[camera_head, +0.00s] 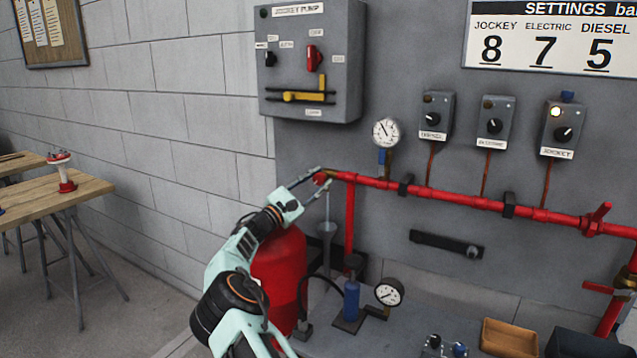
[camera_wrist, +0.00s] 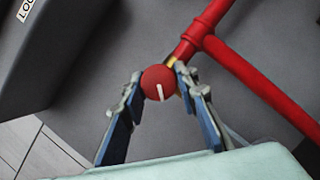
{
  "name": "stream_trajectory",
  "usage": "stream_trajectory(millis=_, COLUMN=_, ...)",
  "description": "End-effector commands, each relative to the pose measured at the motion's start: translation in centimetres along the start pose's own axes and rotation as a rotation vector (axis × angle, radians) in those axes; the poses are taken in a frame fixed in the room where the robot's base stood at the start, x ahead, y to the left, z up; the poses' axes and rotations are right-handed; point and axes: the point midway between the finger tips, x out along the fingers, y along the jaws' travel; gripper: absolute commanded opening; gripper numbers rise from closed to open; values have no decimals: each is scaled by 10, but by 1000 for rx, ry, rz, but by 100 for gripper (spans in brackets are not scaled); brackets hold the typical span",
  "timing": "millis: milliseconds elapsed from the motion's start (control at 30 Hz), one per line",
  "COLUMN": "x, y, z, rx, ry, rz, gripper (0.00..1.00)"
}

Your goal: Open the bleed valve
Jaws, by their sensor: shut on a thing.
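The bleed valve's round red knob (camera_head: 320,179) is at the left end of the red pipe (camera_head: 378,183) in the head view. In the wrist view the knob (camera_wrist: 158,78) sits between my fingertips, with a white mark running nearly straight up and down. My gripper (camera_head: 313,181) is shut on the knob, one finger on each side. A brass stem (camera_wrist: 173,62) shows behind the knob. A thin pale line runs down from near the knob to a grey funnel (camera_head: 326,229); I cannot tell whether it is water.
The jockey pump box (camera_head: 311,60) hangs above my gripper. A pressure gauge (camera_head: 386,131) and several switch boxes line the wall above the pipe. A wooden table (camera_head: 50,192) is at the left, with open floor between.

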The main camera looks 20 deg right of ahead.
Motion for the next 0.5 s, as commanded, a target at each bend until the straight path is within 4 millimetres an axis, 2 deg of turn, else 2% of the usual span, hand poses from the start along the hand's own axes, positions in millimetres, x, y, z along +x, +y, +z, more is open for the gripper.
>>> stream_trajectory(millis=500, x=0, y=0, z=0, rx=-35, ry=1, rz=15, gripper=4)
